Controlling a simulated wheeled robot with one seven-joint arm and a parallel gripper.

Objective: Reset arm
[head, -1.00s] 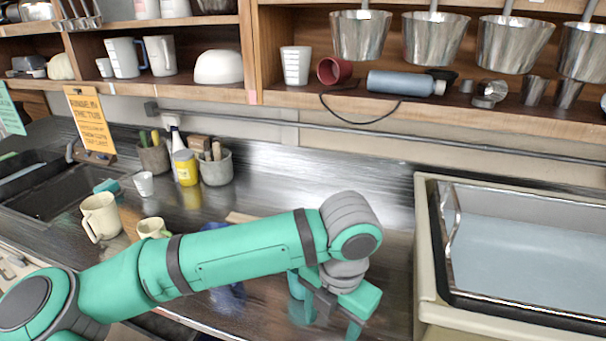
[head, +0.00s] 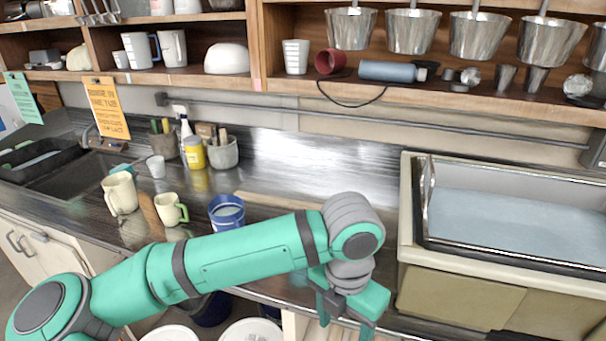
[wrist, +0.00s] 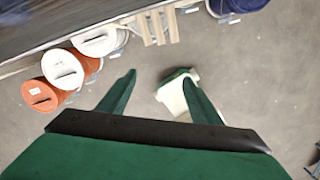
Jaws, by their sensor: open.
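My gripper (head: 347,322) hangs at the end of my green arm, in front of the counter's front edge in the head view. Its two fingers are spread apart with nothing between them. In the wrist view my gripper (wrist: 155,93) points down at the grey floor, its green fingers open and empty. A white and green object (wrist: 178,92) lies on the floor beneath, partly hidden behind the right finger.
The metal counter (head: 300,185) holds a blue cup (head: 227,212), a green-handled mug (head: 171,209) and a cream mug (head: 120,193). A large basin (head: 405,215) stands at right. Lidded buckets (wrist: 63,69) stand below the counter edge. A shelf (head: 450,95) with metal buckets runs above.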

